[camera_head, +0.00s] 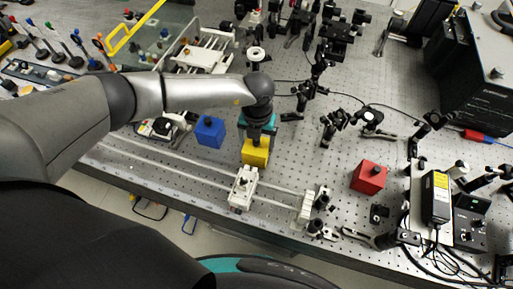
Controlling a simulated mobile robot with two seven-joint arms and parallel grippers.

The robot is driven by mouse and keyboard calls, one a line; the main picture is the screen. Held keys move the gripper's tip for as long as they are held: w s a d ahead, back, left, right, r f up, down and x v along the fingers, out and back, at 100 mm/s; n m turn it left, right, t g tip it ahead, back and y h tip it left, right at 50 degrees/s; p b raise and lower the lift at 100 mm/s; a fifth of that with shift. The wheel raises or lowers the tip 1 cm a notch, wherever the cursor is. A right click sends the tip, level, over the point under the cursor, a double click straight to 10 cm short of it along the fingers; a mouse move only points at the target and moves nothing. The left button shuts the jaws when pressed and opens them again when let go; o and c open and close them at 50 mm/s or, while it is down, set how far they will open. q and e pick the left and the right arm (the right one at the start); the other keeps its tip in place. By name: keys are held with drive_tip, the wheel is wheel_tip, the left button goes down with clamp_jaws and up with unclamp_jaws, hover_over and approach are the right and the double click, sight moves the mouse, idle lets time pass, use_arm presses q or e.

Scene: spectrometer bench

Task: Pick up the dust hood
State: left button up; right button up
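Three box-shaped covers could be dust hoods: a yellow one (255,154), a blue one (209,133) and a red one (369,178) with a dark knob on top. I cannot tell which one the task means. My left gripper (257,135) points down directly at the top of the yellow box. Its fingertips are hidden by the wrist and the teal gripper body, so I cannot tell whether they close on anything. The blue box stands just left of the gripper, and the red one stands apart to the right. My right gripper is not in view.
A rail with a white carriage (243,188) runs along the bench's front. Black optical mounts (335,125) and cables fill the back and middle. A large black instrument (470,75) stands at the right. Perforated bench top is clear between the yellow and red boxes.

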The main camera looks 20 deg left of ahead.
use_arm(q)
drive_tip(key=c, duration=0.6)
drive_tip(key=shift+r, duration=0.15)
